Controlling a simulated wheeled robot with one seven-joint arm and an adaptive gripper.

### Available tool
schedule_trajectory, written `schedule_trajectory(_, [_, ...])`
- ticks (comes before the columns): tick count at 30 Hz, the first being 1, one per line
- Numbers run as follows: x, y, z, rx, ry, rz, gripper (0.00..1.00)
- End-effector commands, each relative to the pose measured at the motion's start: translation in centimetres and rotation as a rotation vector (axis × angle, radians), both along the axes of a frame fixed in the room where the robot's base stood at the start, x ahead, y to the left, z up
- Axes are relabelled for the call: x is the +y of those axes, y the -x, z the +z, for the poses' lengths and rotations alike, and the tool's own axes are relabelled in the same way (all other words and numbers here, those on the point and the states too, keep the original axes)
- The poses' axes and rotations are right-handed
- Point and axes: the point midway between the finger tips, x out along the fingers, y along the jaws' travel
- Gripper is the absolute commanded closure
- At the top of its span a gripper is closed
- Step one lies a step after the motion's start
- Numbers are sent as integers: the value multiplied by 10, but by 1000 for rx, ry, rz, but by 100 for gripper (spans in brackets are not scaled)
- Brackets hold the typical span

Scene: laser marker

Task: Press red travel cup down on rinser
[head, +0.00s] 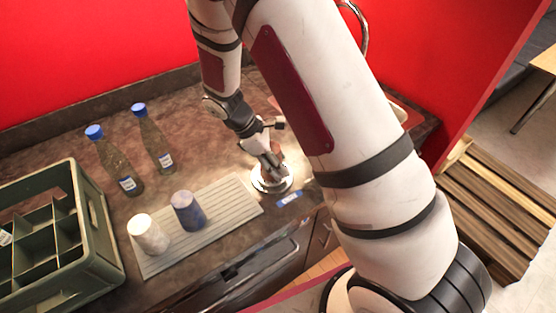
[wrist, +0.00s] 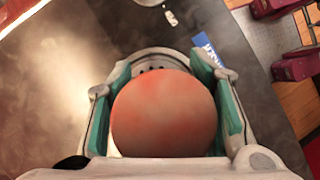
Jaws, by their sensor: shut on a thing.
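The red travel cup (wrist: 165,118) fills the middle of the wrist view, seen from its round end as an orange-red disc. My gripper (head: 269,166) is shut on it, with a green-padded finger on each side of the cup. In the head view my gripper points down at the rinser (head: 262,186), a round shiny metal plate on the counter. My gripper hides most of the cup in that view. I cannot tell whether the cup touches the rinser. The cup hides the rinser in the wrist view.
A ribbed mat (head: 228,214) holds a white cup (head: 148,234) and a blue cup (head: 188,211). A green crate (head: 95,235) and two blue-capped bottles (head: 115,162) (head: 153,140) stand left. A blue label (head: 289,200) lies by the rinser. Red walls border the counter.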

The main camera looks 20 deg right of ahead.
Motion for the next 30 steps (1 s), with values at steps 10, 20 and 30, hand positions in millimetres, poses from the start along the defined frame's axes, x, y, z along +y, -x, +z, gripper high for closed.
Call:
schedule_trajectory(10, [0, 0, -5, 0, 0, 1, 85])
schedule_trajectory(20, [0, 0, -10, 1, 1, 0, 85])
schedule_trajectory(30, [0, 0, -9, 1, 1, 0, 85])
